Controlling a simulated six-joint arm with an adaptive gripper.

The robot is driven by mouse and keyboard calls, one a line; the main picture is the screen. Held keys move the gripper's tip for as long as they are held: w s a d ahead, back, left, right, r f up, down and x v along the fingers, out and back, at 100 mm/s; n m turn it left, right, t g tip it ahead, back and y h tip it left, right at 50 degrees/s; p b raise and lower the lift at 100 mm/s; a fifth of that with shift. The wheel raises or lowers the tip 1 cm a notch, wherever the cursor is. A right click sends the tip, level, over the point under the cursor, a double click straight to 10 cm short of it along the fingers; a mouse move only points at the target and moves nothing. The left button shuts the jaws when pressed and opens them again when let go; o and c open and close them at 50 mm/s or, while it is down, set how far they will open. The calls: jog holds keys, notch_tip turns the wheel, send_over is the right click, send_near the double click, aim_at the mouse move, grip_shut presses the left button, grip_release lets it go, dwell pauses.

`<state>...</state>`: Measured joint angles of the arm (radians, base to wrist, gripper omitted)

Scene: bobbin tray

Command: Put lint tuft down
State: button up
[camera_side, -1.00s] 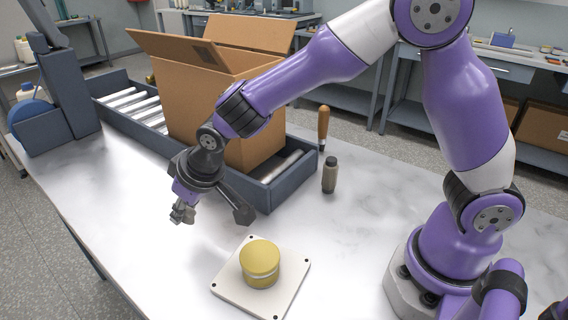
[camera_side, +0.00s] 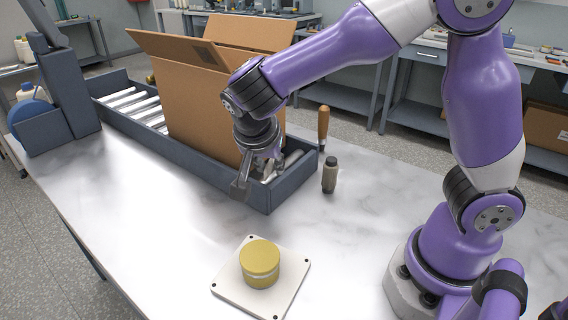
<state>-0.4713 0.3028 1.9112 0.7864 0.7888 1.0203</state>
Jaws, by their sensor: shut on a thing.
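My gripper (camera_side: 258,178) points down in front of the open cardboard box, over the near right end of the conveyor as seen in this view. It is shut on the lint tuft, which is small, greyish and mostly hidden among the fingers, so its outline is hard to make out. The gripper is well above and behind the yellow round piece (camera_side: 260,257), which stands on a white square plate (camera_side: 228,287) with dark corner dots.
The cardboard box (camera_side: 190,95) stands on the roller conveyor (camera_side: 128,104) with its flaps open. A dark-capped small bottle (camera_side: 329,178) and a wooden-handled tool (camera_side: 323,124) stand right of the conveyor end. The marble tabletop (camera_side: 140,205) is clear at left.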

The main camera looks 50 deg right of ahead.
jog(key=s+d+m+g, duration=0.55)
jog(key=d+m, duration=0.25)
jog(key=m, duration=0.3)
jog(key=m+g+y, duration=0.3)
jog(key=m+y, duration=0.2)
jog(key=m, duration=0.5)
send_over(387, 190)
jog(key=w, duration=0.2)
notch_tip(387, 190, down, 6)
jog(key=shift+a+r, duration=0.1)
jog(key=shift+r, duration=0.05)
jog(key=shift+f, duration=1.95)
jog(key=shift+f, duration=0.15)
jog(key=o, duration=0.7)
jog(key=shift+h, duration=0.3)
jog(key=shift+c, duration=0.2)
